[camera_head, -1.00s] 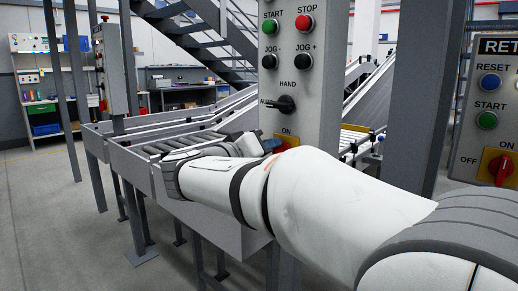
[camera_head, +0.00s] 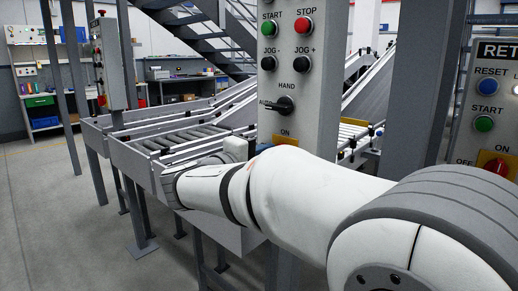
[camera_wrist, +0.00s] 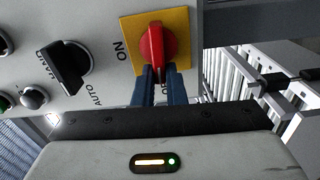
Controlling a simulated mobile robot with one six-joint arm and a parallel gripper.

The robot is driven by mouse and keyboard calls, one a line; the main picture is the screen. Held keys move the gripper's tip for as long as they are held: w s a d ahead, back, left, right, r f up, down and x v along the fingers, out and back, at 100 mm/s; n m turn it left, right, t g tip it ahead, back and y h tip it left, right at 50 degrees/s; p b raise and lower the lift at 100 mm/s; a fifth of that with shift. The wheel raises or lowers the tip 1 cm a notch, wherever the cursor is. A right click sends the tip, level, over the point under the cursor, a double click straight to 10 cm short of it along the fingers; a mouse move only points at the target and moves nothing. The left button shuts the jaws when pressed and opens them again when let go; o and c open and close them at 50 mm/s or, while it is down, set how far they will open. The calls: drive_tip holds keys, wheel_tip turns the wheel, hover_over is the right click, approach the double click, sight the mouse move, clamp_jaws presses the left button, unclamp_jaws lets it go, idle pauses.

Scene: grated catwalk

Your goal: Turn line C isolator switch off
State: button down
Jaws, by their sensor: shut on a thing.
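In the wrist view a red rotary switch handle (camera_wrist: 152,55) sits on a yellow plate (camera_wrist: 181,27) on a grey panel. The picture is turned sideways, with "ON" at the plate's left. The handle runs up and down in this view, across the ON direction, with its lower end toward partly covered lettering that looks like "OFF". My gripper (camera_wrist: 161,84) is shut on this lower end, one blue finger on each side. No line name is visible on this panel.
The same panel carries a black HAND/AUTO selector (camera_head: 284,106), a green START button (camera_head: 269,29), a red STOP button (camera_head: 305,29) and black jog buttons. Another panel (camera_head: 484,105) at the right has its own red switch (camera_head: 496,166). Roller conveyors (camera_head: 190,140) stand behind.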

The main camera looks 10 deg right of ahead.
drive_tip(key=shift+d+n, duration=0.15)
drive_tip(key=shift+n, duration=0.35)
drive_tip(key=c, duration=1.5)
unclamp_jaws()
drive_tip(key=shift+f, duration=0.1)
drive_tip(key=p+v, duration=0.1)
drive_tip(key=v, duration=0.6)
drive_tip(key=shift+s+a, duration=0.2)
drive_tip(key=shift+a, duration=0.05)
